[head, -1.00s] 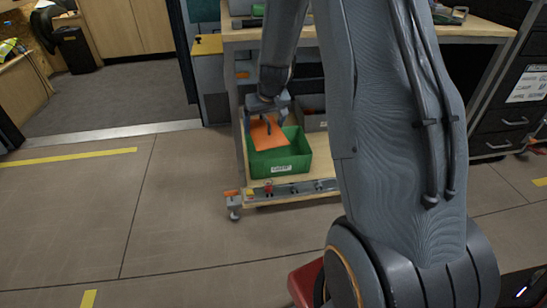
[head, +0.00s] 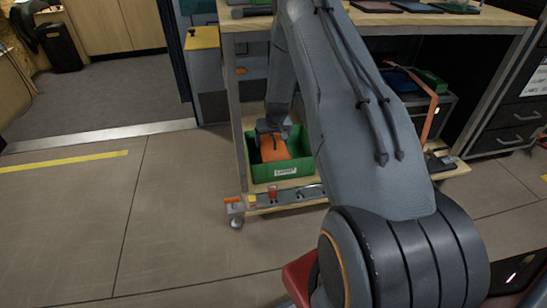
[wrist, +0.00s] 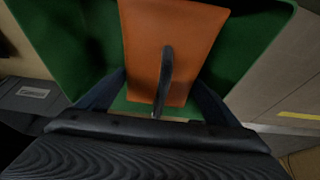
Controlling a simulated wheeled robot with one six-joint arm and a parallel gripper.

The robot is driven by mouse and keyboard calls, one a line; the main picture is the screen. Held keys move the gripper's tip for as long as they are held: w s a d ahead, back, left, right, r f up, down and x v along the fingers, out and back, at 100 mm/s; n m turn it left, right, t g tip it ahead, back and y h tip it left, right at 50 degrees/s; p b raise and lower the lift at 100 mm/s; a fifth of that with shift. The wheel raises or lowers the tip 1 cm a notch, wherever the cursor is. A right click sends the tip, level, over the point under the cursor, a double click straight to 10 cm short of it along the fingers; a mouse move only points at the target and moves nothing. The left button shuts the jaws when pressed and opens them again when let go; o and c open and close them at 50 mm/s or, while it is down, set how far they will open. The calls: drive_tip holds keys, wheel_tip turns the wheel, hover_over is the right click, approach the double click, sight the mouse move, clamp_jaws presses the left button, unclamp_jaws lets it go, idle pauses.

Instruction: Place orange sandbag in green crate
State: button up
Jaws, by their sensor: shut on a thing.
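The orange sandbag (head: 272,150) is inside the green crate (head: 282,170), which stands on the lower shelf of a wheeled workbench in the head view. My gripper (head: 273,127) reaches down into the crate from above and is shut on the sandbag's dark strap. In the wrist view the orange sandbag (wrist: 172,45) lies between the walls of the green crate (wrist: 60,45). Its dark strap (wrist: 165,75) runs down between the fingers of my gripper (wrist: 160,105). Whether the sandbag rests fully on the crate floor is hard to tell.
The workbench's wooden top (head: 440,20) is above the crate and carries several flat items. A grey post (head: 234,110) stands at the crate's left. A dark drawer cabinet (head: 510,110) is at the right. Open floor (head: 150,220) lies in front and to the left.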

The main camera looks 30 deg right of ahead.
sight(274, 139)
drive_tip(key=shift+w+f+b, duration=0.1)
drive_tip(key=shift+f+b, duration=1)
drive_tip(key=shift+f, duration=2.4)
drive_tip(key=o, duration=1.7)
drive_tip(key=shift+f, duration=0.1)
drive_tip(key=shift+o, duration=0.2)
drive_tip(key=p+v, duration=0.4)
drive_tip(key=v, duration=0.8)
